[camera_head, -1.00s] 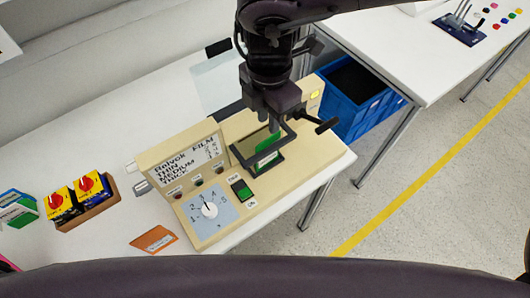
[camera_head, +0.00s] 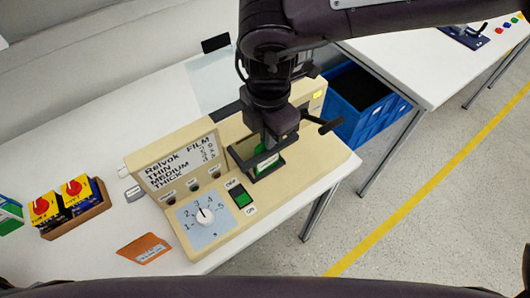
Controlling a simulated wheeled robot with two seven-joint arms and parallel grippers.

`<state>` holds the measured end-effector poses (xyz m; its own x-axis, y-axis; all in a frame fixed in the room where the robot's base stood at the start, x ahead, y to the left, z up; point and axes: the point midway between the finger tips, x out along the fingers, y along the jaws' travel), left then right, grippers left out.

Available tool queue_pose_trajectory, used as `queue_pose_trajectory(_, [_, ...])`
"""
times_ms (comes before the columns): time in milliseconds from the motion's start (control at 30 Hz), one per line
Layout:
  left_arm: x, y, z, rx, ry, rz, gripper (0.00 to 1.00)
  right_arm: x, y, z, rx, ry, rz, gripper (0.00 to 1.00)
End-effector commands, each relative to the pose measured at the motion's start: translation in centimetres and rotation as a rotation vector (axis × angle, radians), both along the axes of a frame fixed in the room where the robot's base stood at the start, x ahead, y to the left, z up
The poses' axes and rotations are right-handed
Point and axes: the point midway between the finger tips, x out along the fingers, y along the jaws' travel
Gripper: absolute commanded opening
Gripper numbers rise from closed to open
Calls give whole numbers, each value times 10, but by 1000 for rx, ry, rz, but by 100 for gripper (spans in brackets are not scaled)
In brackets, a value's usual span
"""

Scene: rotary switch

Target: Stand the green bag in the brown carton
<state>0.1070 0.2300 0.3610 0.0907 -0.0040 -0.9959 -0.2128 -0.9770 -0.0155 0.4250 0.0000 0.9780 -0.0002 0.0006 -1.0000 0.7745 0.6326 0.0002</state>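A green bag (camera_head: 266,166) with a white patch sits inside the dark frame of the beige sealing machine. My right gripper (camera_head: 268,143) points down at the bag's upper part and partly hides it. Its fingers are too small and dark to show whether they grip the bag. The brown carton (camera_head: 88,222) stands on the table at the left. Another green package with white (camera_head: 9,220) is at the left picture edge, left of the carton. My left gripper is out of view.
The beige machine (camera_head: 225,232) carries a dial (camera_head: 205,216), a green switch and a dark handle (camera_head: 331,126) at right. An orange card (camera_head: 144,249) lies before it. A blue crate (camera_head: 372,112) stands beyond the table's right edge. White table is clear behind the carton.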

Motion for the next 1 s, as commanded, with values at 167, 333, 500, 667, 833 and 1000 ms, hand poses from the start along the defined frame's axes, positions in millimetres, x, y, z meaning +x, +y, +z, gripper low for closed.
queue_pose_trajectory(167, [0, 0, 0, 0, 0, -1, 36, 0, 0, 0, 0, 0, 0, 0])
queue_pose_trajectory(333, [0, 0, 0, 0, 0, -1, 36, 0, 0, 0, 0, 0, 0, 0])
queue_pose_trajectory(500, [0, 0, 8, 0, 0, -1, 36, 0, 0, 10, 1, 0, 0, 0])
queue_pose_trajectory(667, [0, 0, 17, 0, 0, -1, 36, 0, 0, 22, 0, 0, 0, 0])
queue_pose_trajectory(833, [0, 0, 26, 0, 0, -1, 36, 0, 0, 34, 1, -1, 0, 0])
queue_pose_trajectory(1000, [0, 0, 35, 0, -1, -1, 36, 0, 0, 46, 0, 0, 0, 0])
